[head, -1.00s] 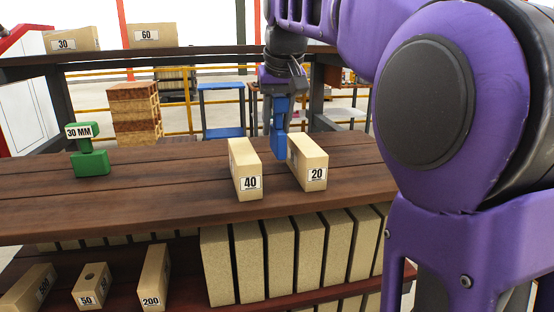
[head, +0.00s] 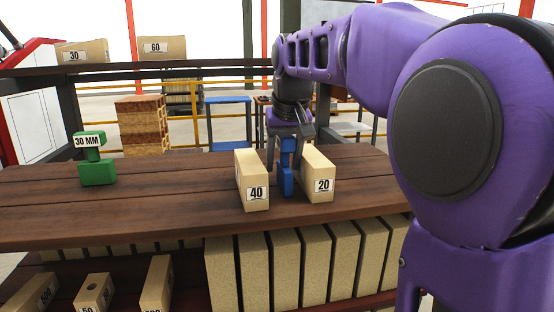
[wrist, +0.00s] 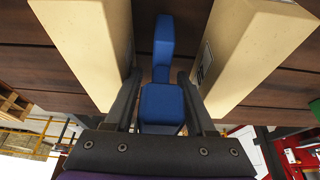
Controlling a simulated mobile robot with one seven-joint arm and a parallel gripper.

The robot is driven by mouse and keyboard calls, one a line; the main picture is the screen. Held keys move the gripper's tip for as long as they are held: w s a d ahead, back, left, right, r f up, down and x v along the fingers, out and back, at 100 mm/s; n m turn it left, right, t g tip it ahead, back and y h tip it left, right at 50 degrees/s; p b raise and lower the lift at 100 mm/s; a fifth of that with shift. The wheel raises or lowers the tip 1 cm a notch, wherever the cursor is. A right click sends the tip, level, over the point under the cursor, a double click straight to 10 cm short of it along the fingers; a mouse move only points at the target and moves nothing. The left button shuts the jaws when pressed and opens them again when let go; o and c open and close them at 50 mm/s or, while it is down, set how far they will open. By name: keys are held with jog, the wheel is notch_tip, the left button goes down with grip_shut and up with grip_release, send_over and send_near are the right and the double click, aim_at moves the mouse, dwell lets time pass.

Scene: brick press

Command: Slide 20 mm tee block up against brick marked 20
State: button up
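The blue tee block (head: 287,178) stands upright between two tan bricks; no size mark on it can be read. The brick marked 20 (head: 318,175) is to its right in the head view, and the brick marked 40 (head: 254,180) is to its left. My gripper (head: 286,150) is shut on the tee block from above. In the wrist view, its fingers flank the wide part of the blue block (wrist: 162,100), and gaps show between the block and both bricks. Whether the block's foot touches the table is hard to tell.
A green block marked 30 MM (head: 96,172) stands on the left of the wooden table (head: 160,195). The table between it and brick 40 is clear. Bricks marked 30 (head: 82,51) and 60 (head: 162,48) sit on the raised back shelf. More bricks fill the shelf below.

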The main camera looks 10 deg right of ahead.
jog(key=shift+o, duration=0.6)
jog(key=shift+f+b, duration=0.1)
jog(key=shift+b, duration=0.2)
